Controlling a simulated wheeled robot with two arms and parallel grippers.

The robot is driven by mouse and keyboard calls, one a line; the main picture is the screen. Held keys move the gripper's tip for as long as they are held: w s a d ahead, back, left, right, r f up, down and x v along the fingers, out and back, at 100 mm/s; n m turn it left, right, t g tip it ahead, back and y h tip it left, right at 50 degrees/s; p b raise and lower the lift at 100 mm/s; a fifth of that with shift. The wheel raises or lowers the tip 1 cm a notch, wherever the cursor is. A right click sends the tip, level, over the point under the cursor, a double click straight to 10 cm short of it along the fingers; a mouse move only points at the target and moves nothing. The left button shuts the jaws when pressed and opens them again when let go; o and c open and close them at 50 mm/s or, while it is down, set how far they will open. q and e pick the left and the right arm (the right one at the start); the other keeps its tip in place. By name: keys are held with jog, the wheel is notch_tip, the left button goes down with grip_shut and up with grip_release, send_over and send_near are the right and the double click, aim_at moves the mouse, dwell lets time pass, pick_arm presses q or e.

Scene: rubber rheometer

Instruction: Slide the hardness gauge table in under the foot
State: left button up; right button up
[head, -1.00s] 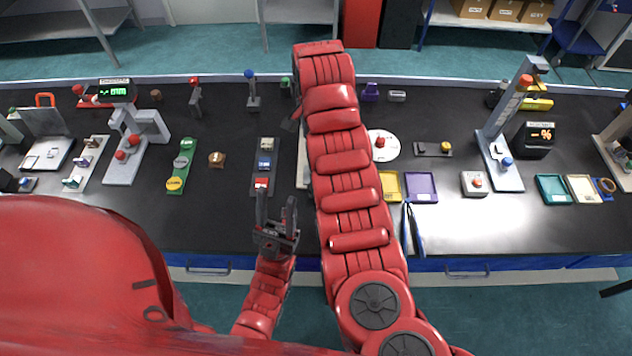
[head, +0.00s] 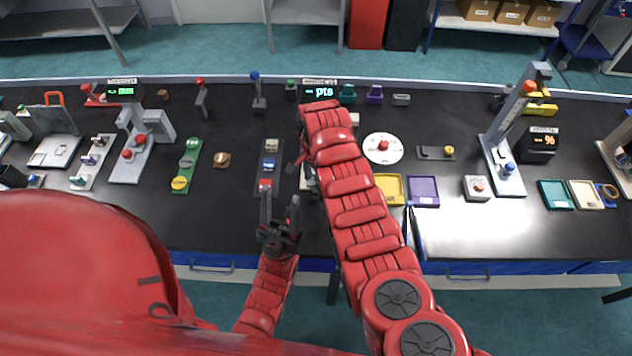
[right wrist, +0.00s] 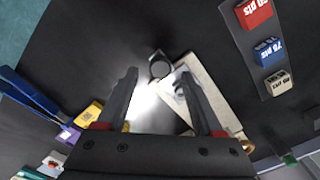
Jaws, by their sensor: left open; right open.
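The hardness gauge shows in the right wrist view as a pale base plate (right wrist: 213,88) with a dark round part (right wrist: 159,68) at its upper left end. A grey part lies over the plate behind the right finger, so I cannot tell table from foot. In the head view my right arm covers most of the gauge. My right gripper (right wrist: 158,76) is open above it, its fingertips around the dark round part in the picture; contact cannot be told. My left gripper (head: 280,212) is open and empty near the front edge, by the block strip.
A dark strip (head: 267,174) holds a red block (head: 264,184), a blue block (head: 267,163) and a beige block (head: 271,145), left of the gauge. A pts display (head: 318,91) stands behind.

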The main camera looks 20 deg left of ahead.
aim_at(316, 188)
jog(key=shift+f+b, duration=0.3)
jog(key=shift+f, duration=1.25)
grip_shut()
dwell(0.4)
